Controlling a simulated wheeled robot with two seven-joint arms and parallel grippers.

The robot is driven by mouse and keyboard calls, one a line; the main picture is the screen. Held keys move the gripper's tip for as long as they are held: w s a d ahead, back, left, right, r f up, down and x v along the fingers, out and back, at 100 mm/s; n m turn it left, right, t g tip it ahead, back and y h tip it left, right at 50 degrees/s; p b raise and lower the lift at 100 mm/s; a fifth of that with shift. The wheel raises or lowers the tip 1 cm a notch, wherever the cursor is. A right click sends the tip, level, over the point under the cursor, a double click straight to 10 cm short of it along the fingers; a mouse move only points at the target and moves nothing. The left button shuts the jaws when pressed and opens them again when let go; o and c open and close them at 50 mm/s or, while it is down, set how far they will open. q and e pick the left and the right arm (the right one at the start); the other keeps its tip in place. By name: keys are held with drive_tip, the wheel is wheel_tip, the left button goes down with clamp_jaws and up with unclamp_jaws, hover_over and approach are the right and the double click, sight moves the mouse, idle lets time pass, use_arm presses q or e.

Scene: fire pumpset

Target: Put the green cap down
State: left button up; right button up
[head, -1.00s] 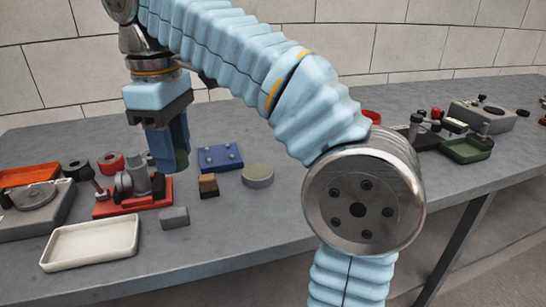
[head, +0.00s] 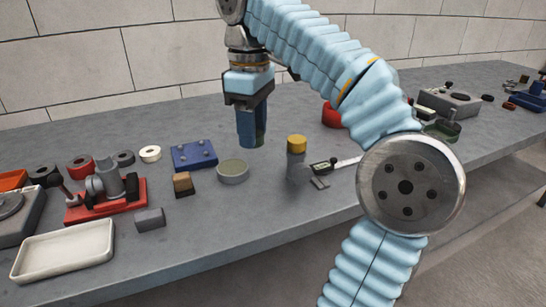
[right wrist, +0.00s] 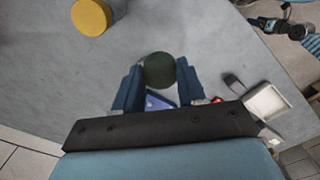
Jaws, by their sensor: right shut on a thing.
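The green cap (right wrist: 160,70) is a dark green round piece between the two blue fingers of my right gripper (right wrist: 158,88) in the right wrist view. In the head view my right gripper (head: 252,130) points down above the table, and only a dark green edge of the cap (head: 261,135) shows beside the fingers. The gripper is shut on the cap and holds it above the grey table (head: 290,225). My left gripper is not in view.
A grey cylinder with a yellow top (head: 297,160) stands right of the gripper, near a caliper (head: 335,164). A white tray (head: 62,250) is at front left.

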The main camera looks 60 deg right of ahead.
drive_tip(key=s+r+m, duration=0.1)
drive_tip(key=s+r, duration=0.1)
drive_tip(key=s, duration=0.1)
hover_over(273, 157)
drive_tip(key=a, duration=0.1)
drive_tip(key=f, duration=0.8)
drive_tip(key=shift+s+f, duration=0.3)
drive_tip(key=shift+s, duration=0.05)
drive_tip(key=shift+w+d+f, duration=0.2)
drive_tip(key=shift+d+f, duration=0.1)
drive_tip(key=shift+f, duration=0.25)
drive_tip(key=shift+w+d+f+b, duration=0.1)
drive_tip(key=shift+f+b, duration=0.15)
drive_tip(key=shift+f, duration=0.65)
drive_tip(key=shift+w+d+f+b, duration=0.1)
drive_tip(key=shift+f+b, duration=0.1)
drive_tip(key=shift+f, duration=0.65)
drive_tip(key=shift+f, duration=0.1)
drive_tip(key=o, duration=1.2)
